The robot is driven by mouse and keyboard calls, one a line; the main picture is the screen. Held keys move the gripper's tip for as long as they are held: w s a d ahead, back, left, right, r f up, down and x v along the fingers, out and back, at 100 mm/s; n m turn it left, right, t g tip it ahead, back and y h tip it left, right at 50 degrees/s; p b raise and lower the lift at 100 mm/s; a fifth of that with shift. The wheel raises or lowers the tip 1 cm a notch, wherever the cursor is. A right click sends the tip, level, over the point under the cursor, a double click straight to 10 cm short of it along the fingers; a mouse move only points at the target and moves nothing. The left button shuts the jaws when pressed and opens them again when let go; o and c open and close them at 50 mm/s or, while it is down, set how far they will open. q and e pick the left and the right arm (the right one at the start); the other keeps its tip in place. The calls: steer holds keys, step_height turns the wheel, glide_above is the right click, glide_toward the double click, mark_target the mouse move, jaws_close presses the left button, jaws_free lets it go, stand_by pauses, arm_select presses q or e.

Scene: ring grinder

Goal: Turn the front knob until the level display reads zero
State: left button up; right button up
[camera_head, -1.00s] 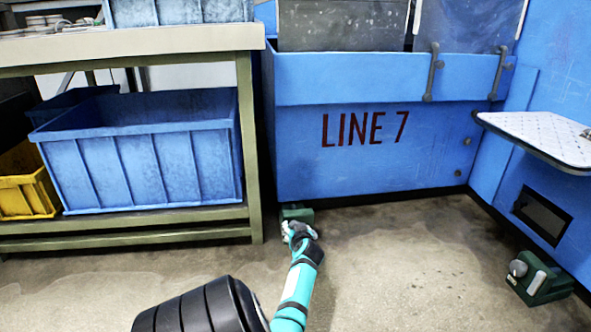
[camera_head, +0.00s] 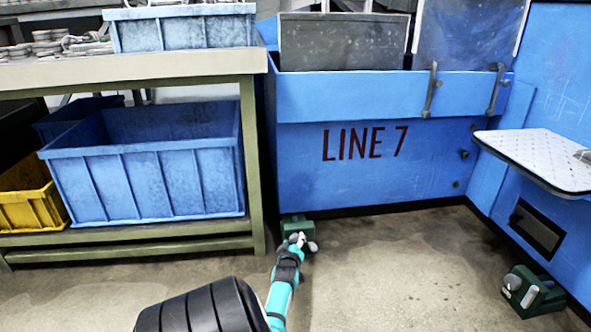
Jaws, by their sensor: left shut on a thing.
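A small green unit (camera_head: 297,226) sits on the floor at the left foot of the blue machine. My left gripper (camera_head: 303,241) is at its front, shut on what seems to be its knob, which the gripper mostly hides. A second green unit (camera_head: 527,293) stands on the floor at the lower right, with a grey round knob (camera_head: 513,282) and a small pale plate on its front. I cannot read a level display in this view. My right gripper is not in view.
The blue machine (camera_head: 293,165) marked LINE 7 stands behind. At left a workbench (camera_head: 258,150) holds a large blue bin (camera_head: 165,180) and a yellow bin (camera_head: 30,210) on its lower shelf. A white-topped ledge (camera_head: 540,155) juts out at right. The middle floor is clear.

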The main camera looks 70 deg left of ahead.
arm_select(q)
steer(key=shift+s+f+n+t, duration=0.1)
steer(key=shift+n+t, duration=0.3)
steer(key=shift+n, duration=0.5)
steer(key=o, duration=1.2)
step_height(320, 180, up, 10)
steer(key=shift+r, duration=0.1)
